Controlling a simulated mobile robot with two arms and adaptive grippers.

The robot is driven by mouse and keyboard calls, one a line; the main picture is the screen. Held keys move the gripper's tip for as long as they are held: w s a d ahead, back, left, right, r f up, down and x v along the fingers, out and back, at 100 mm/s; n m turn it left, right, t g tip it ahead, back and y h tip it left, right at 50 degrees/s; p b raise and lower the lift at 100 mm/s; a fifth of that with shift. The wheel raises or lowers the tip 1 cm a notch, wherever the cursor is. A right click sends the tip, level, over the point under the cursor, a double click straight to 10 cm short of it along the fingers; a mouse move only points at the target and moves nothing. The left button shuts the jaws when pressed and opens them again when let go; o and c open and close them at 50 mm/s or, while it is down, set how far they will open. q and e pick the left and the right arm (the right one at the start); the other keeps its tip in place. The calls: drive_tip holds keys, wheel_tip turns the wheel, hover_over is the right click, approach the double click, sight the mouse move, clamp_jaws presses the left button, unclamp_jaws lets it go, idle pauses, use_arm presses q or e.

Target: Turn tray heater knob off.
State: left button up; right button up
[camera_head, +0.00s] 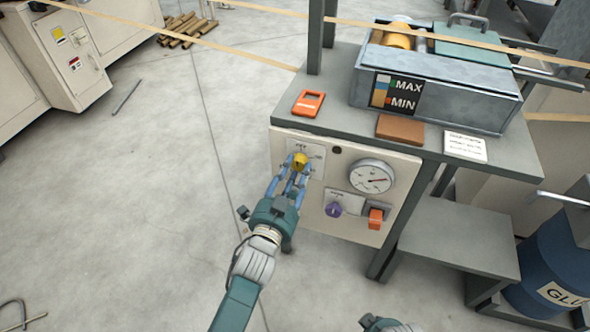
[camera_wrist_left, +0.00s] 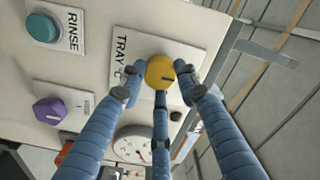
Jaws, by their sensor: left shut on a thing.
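The tray heater knob is a yellow round knob (camera_head: 300,161) on the upper left of a cream control panel (camera_head: 285,215). A dark pointer mark on the knob points right in that view. My left gripper (camera_head: 297,166) has its blue fingers closed around the knob; the fingers (camera_wrist_left: 160,85) also show in the left wrist view. My right gripper (camera_head: 385,324) only just shows at the bottom edge of the head view, its fingers not visible.
A purple knob (camera_head: 333,209), a dial gauge (camera_head: 371,177) and an orange switch (camera_head: 376,218) share the panel. A teal button (camera_wrist_left: 42,27) marked "RINSE" shows in the wrist view. An orange device (camera_head: 308,103) and a brown block (camera_head: 400,129) lie on the bench above. Floor at left is mostly clear.

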use_arm(q)
drive_tip(key=shift+d+r, duration=0.1)
drive_tip(key=shift+d, duration=0.15)
drive_tip(key=shift+c, duration=0.2)
drive_tip(key=o, duration=1.2)
drive_tip(key=shift+s, duration=0.1)
drive_tip(key=shift+c, duration=0.2)
drive_tip(key=shift+a, duration=0.1)
drive_tip(key=shift+s+a, duration=0.1)
drive_tip(key=shift+s, duration=0.15)
drive_tip(key=v, duration=1.1)
drive_tip(key=shift+s, duration=0.2)
